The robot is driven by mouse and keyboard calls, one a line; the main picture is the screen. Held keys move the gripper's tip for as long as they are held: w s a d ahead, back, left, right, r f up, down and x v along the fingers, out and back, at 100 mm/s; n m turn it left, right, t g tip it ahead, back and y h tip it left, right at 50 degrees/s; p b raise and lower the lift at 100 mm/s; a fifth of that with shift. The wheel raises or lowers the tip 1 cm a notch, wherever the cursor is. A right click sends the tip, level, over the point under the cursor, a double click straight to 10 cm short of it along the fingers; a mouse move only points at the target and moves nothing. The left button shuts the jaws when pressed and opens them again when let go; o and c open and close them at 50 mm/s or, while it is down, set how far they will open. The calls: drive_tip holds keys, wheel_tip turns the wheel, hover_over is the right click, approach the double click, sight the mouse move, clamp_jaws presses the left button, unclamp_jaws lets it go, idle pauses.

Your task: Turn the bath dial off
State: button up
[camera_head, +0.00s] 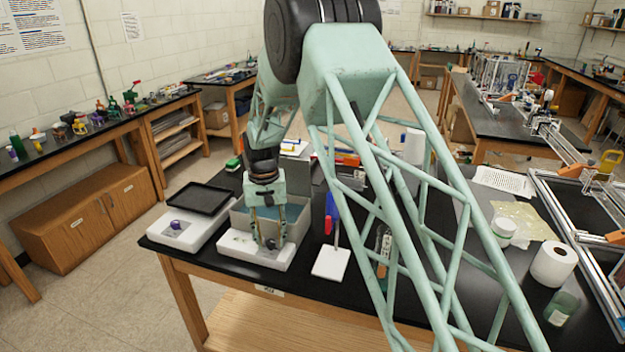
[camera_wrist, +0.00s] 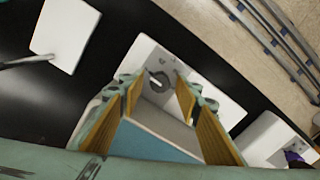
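The water bath (camera_head: 237,245) is a grey tub with a white front housing at the table's front edge. In the wrist view, its blue interior (camera_wrist: 150,146) shows below its white front panel (camera_wrist: 205,85). The bath dial (camera_wrist: 159,82) is a dark grey disc with a pale bar on that panel. My gripper (camera_head: 270,243) is over the bath's front, pointing down. In the wrist view, its two fingers (camera_wrist: 158,88) are spread, one on each side of the dial, with a gap visible. I cannot tell whether they touch it.
A white device (camera_head: 190,236) with a dark top and a purple knob (camera_head: 175,225) stands left of the bath. A stand with a white base (camera_head: 331,263) stands close on the right. Bare black tabletop (camera_wrist: 85,100) lies between bath and stand.

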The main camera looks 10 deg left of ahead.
sight(271, 241)
drive_tip(key=shift+m, duration=1.9)
drive_tip(key=shift+m+p, duration=0.5)
drive_tip(key=shift+m, duration=1.4)
drive_tip(key=shift+m+p, duration=0.85)
drive_tip(key=shift+m, duration=2.65)
wheel_tip(271, 241, up, 14)
drive_tip(key=s+d+r+n+b, duration=0.1)
drive_tip(key=s+d+r, duration=0.1)
drive_tip(key=d+r, duration=0.4)
drive_tip(key=s+d+r+n+b, duration=0.1)
drive_tip(key=s+d+r, duration=0.2)
drive_tip(key=d+r, duration=0.3)
drive_tip(key=shift+d+r+n+t, duration=0.3)
drive_tip(key=shift+d+t, duration=0.1)
drive_tip(key=shift+d, duration=1)
